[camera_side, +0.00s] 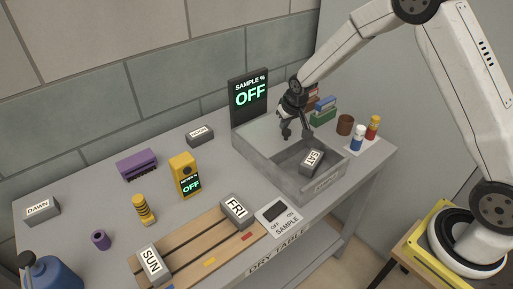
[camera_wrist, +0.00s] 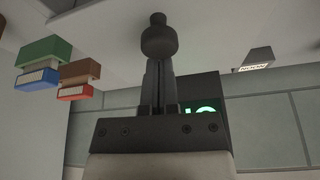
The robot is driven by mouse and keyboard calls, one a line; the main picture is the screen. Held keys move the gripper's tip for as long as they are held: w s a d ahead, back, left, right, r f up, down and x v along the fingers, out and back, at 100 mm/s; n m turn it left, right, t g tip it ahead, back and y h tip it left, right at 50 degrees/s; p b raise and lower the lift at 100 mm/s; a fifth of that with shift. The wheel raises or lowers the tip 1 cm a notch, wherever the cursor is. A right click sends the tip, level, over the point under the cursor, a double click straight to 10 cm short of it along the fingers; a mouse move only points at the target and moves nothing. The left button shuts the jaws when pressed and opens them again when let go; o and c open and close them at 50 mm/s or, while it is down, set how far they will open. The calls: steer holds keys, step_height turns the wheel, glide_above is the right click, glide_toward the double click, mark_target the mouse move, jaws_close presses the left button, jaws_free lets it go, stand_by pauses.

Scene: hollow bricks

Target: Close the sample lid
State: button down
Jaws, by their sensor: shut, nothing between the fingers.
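The grey sample box (camera_side: 296,184) stands at the right of the table, its near part open. A grey brick marked SAT (camera_side: 312,160) lies inside. A pale flat panel (camera_side: 258,133), apparently the lid, covers the box's back-left part. A dark round knob (camera_wrist: 158,40) stands out from a pale surface in the wrist view, whose picture looks upside down. My gripper (camera_wrist: 158,75) is shut and empty, its fingertips close to the knob; I cannot tell if they touch. In the side view my gripper (camera_side: 295,130) is over the box.
The sample display (camera_side: 250,94) reads OFF behind the box. A yellow meter (camera_side: 185,175), FRI brick (camera_side: 236,209) and switch plate (camera_side: 279,216) are left and front.

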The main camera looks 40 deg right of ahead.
steer(key=s, duration=1.4)
steer(key=shift+s, duration=0.25)
stand_by(0.5)
steer(key=shift+w, duration=0.15)
steer(key=shift+w+d+r, duration=0.15)
steer(key=shift+w, duration=0.75)
steer(key=shift+w+d+r, duration=0.15)
steer(key=shift+w, duration=0.7)
steer(key=shift+r, duration=0.25)
steer(key=v, duration=0.9)
steer(key=shift+r, duration=0.3)
steer(key=shift+s, duration=0.15)
steer(key=s+a+f+n+g, duration=0.1)
steer(key=s+a, duration=0.3)
steer(key=s, duration=0.6)
steer(key=shift+a+f+n+y, duration=0.3)
steer(key=shift+f+n, duration=0.1)
steer(key=shift+f, duration=0.3)
